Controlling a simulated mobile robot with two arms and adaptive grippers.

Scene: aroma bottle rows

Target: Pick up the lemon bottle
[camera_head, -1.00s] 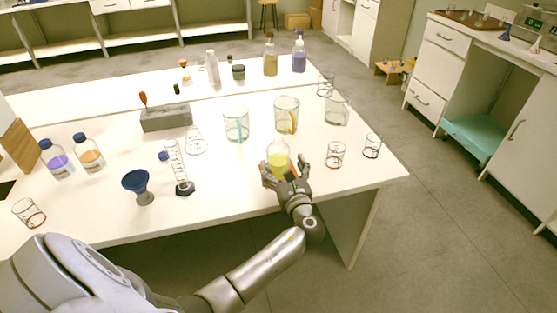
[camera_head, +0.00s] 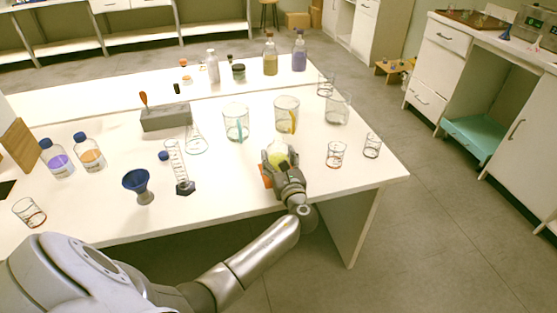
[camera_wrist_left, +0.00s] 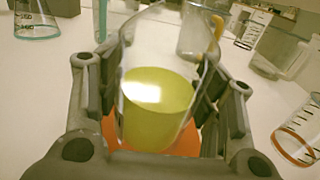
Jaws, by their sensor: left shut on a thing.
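The lemon bottle (camera_head: 279,154), a clear glass vessel with yellow liquid, is upright near the front edge of the white table. My left gripper (camera_head: 282,163) is shut on it, with fingers on both sides. In the left wrist view the bottle (camera_wrist_left: 157,108) fills the space between the fingers of the gripper (camera_wrist_left: 160,85). An orange patch (camera_wrist_left: 150,143) shows below the bottle. Whether the bottle touches the surface cannot be told. My right gripper is not in view.
Two larger beakers (camera_head: 236,122) (camera_head: 287,114) stand behind the bottle. Small beakers (camera_head: 335,155) (camera_head: 372,146) stand to its right. A graduated cylinder (camera_head: 180,168) and a blue funnel (camera_head: 136,184) stand to the left. The table's front edge (camera_head: 228,211) is close.

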